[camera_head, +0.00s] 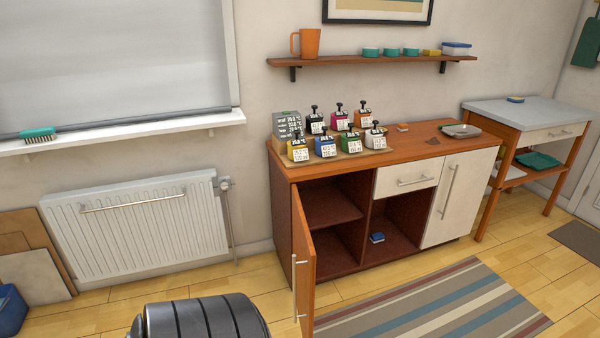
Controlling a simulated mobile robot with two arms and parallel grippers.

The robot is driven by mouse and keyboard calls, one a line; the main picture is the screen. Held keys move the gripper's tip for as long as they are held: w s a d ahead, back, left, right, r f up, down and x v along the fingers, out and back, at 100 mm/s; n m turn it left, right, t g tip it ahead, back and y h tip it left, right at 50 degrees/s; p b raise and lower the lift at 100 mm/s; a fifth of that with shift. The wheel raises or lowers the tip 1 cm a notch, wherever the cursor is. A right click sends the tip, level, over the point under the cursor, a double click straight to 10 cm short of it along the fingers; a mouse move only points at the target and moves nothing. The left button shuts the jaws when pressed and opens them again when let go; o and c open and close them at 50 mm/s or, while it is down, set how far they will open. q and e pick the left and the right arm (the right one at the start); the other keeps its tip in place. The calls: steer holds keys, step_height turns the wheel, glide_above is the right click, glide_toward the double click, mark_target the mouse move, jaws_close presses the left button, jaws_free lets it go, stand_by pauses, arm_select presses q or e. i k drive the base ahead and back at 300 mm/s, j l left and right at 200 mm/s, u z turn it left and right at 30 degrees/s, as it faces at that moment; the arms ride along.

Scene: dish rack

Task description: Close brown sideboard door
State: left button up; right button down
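The brown sideboard (335,172) stands against the back wall, right of the radiator. Its brown left door (304,255) stands wide open, swung out toward me from the left side. A pale vertical bar handle (295,286) is on the door near its free edge. The door's lower end is close to the bottom of the picture. The left compartment (330,207) behind it is exposed and shows a shelf. Neither of my grippers is in view.
A white drawer (408,178) and white right door (460,196) are shut. A blue item (377,238) lies in the open middle compartment. Several stamps (326,146) stand on top. A striped rug (440,308) lies in front. A radiator (140,228) is left.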

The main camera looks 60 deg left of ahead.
mark_target(304, 256)
steer(key=u, duration=1.95)
